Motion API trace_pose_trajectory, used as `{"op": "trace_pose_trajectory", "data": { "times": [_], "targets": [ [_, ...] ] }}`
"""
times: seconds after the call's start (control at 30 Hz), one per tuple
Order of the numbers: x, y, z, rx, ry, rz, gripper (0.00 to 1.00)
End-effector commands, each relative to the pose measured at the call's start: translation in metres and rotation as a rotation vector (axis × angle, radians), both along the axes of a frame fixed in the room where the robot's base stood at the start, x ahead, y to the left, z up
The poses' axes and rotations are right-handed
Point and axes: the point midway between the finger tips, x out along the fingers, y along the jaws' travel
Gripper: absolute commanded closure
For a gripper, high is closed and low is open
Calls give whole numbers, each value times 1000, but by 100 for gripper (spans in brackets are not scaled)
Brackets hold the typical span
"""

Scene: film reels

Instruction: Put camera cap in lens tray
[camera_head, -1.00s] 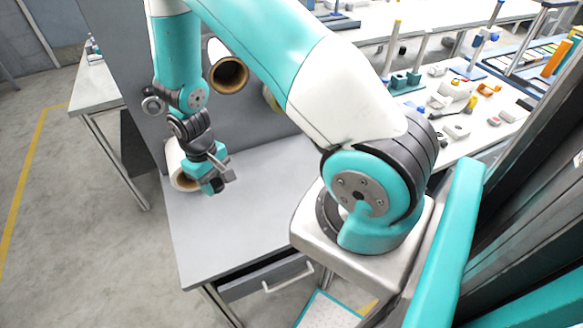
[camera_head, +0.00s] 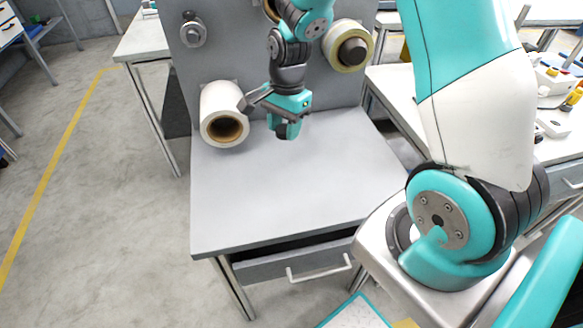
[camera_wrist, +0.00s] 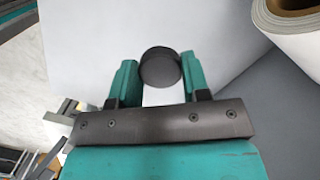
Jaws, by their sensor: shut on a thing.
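The camera cap is a small, dark, round disc (camera_wrist: 160,68) between the two teal fingers in the wrist view. My gripper (camera_wrist: 157,82) is shut on it. In the head view my gripper (camera_head: 286,131) hangs over the back part of the grey bench, right of a white roll. The cap is hard to make out there, and its height above the bench is unclear. I cannot make out a lens tray in either view.
The grey bench top (camera_head: 290,195) is clear in front. A white roll (camera_head: 224,115) sits at its back left, with a yellowish roll (camera_head: 348,46) on the upright back panel (camera_head: 225,60). A cluttered white bench (camera_head: 555,112) is on the right.

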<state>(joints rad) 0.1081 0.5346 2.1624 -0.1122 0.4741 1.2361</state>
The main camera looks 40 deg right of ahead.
Motion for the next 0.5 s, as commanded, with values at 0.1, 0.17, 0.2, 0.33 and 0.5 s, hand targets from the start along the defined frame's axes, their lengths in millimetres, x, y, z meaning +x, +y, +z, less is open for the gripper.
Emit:
{"op": "trace_pose_trajectory", "data": {
  "times": [0.1,0.17,0.2,0.33,0.5],
  "targets": [
    [0,-2,-13,8,1,-158,80],
    [0,-3,-12,11,4,-215,80],
    [-1,-3,-12,13,6,-244,80],
    [-1,-3,-21,16,12,-293,80],
    [-2,-3,-53,16,16,-297,80]
  ]
}}
